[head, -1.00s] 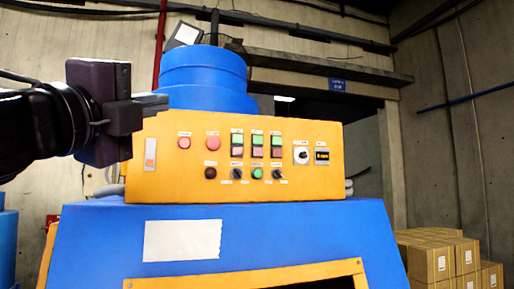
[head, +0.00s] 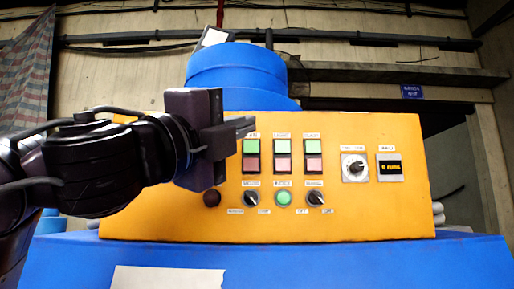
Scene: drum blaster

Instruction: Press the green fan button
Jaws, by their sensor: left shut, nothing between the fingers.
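The yellow control panel (head: 400,222) faces me on top of the blue machine. My left gripper (head: 246,127) is shut and empty, pointing right. Its tip is just above the leftmost green button in the picture, by the label. I cannot tell whether it touches the panel. The gripper and arm hide the panel's upper left. My right gripper is out of view.
Below are knobs (head: 316,198) and a round green button (head: 284,199). A blue drum (head: 238,78) rises behind the panel.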

